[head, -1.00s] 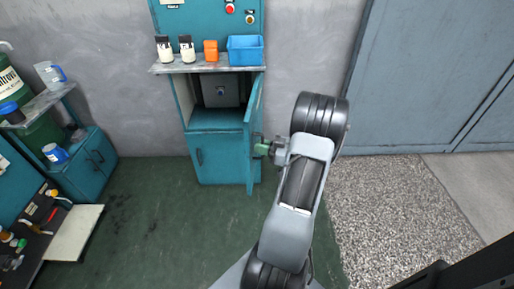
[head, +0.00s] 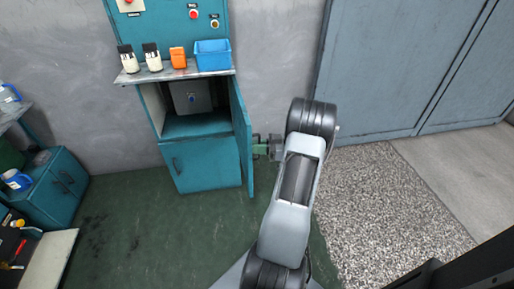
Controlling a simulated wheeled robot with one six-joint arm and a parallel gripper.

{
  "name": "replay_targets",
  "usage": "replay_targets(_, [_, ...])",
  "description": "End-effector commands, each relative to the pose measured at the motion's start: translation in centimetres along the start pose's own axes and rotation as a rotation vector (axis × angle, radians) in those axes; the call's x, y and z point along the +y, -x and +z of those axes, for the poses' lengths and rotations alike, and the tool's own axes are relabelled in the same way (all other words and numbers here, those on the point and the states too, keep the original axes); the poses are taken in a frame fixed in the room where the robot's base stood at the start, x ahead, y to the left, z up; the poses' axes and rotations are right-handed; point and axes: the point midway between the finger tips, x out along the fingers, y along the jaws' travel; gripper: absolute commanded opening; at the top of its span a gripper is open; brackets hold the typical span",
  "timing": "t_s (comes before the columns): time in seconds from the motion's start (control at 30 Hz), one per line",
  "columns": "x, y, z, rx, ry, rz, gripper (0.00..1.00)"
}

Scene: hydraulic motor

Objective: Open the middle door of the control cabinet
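The teal control cabinet (head: 206,171) stands against the grey wall. Its middle door (head: 242,137) stands open, hinged at the right and swung out toward me, seen nearly edge-on. The middle compartment shows a grey box (head: 191,97) with a round knob inside. My gripper (head: 262,149), with green fingertips, is on the outer, right side of the open door, at the door's handle. The fingertips are small and partly hidden, so I cannot tell whether they are closed on the handle.
A shelf above the compartment carries two black-and-white containers (head: 152,57), an orange item (head: 178,58) and a blue bin (head: 213,55). The lower door (head: 205,163) is shut. Green floor (head: 125,225) in front of the cabinet is clear. A workbench stands at left.

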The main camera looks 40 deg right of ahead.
Motion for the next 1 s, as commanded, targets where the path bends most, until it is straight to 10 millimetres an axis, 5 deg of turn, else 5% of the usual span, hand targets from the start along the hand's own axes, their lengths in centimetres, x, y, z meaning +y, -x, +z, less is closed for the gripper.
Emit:
replay_targets(0.43, [0.1,1.1,-0.1,0.000,0.005,0.008,0.21])
replay_targets(1.0, [0.1,11.5,0.1,-0.001,0.003,0.007,0.21])
